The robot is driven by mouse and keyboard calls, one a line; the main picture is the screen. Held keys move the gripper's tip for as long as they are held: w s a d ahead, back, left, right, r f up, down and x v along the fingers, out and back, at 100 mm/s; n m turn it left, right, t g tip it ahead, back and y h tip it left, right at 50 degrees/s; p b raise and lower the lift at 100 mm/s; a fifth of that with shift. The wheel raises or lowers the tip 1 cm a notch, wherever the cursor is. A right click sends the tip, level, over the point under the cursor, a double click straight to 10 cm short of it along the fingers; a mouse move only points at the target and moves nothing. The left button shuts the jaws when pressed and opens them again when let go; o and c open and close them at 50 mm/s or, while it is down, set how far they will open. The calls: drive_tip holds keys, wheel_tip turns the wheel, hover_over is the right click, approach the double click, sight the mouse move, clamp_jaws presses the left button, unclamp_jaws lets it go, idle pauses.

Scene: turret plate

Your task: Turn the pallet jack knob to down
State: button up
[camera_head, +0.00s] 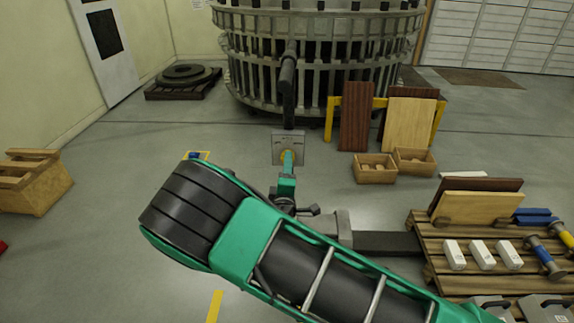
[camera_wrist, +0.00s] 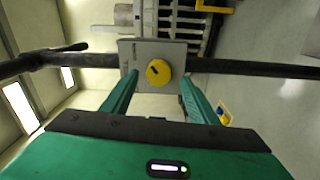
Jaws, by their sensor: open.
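The yellow round knob (camera_wrist: 158,72) sits on a grey square plate (camera_wrist: 175,50) in the wrist view. A short dark mark on the knob lies at a slant. In the head view the plate (camera_head: 290,141) shows upright, with the knob mostly hidden behind my gripper (camera_head: 287,160). My gripper is open, and in the wrist view its two green fingers (camera_wrist: 158,80) stand left and right of the knob with gaps. I cannot tell whether the tips reach its depth. The plate's lettering is too small to read.
A black bar (camera_wrist: 240,67) runs behind the plate. A pallet (camera_head: 425,262) with boards and white blocks stands at the right. Wooden boxes (camera_head: 375,173) and a yellow rack (camera_head: 438,120) stand behind.

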drive_tip(key=s, duration=0.7)
drive_tip(key=shift+s, duration=0.15)
drive_tip(key=shift+f, duration=0.1)
drive_tip(key=d+r+m+g+h, duration=0.1)
drive_tip(key=d+m+g+h, duration=0.25)
drive_tip(key=d, duration=0.55)
drive_tip(key=w+d+r+m+g+h, duration=0.1)
drive_tip(key=d+m+g+h, duration=0.2)
drive_tip(key=d, duration=0.7)
drive_tip(key=d+r+m+g+h, duration=0.1)
drive_tip(key=d+r+m+h, duration=0.15)
drive_tip(key=d+m, duration=0.45)
drive_tip(key=s+d+m+g, duration=0.2)
drive_tip(key=s+d+g, duration=0.35)
drive_tip(key=d, duration=0.65)
drive_tip(key=s+d+m+g+y, duration=0.2)
drive_tip(key=s+d+m+g, duration=0.15)
drive_tip(key=s+d, duration=0.35)
drive_tip(key=s+a+r+m+y, duration=0.1)
drive_tip(key=s+r+m+y, duration=0.1)
drive_tip(key=s, duration=1)
drive_tip(key=s+a+r+m+g+y, duration=0.1)
drive_tip(key=s+r+y, duration=0.4)
drive_tip(key=s, duration=0.7)
drive_tip(key=shift+r+m+y, duration=0.3)
drive_tip(key=shift+r+m, duration=0.2)
drive_tip(key=shift+r, duration=0.1)
drive_tip(key=shift+s+a+g, duration=0.1)
drive_tip(key=shift+g, duration=0.15)
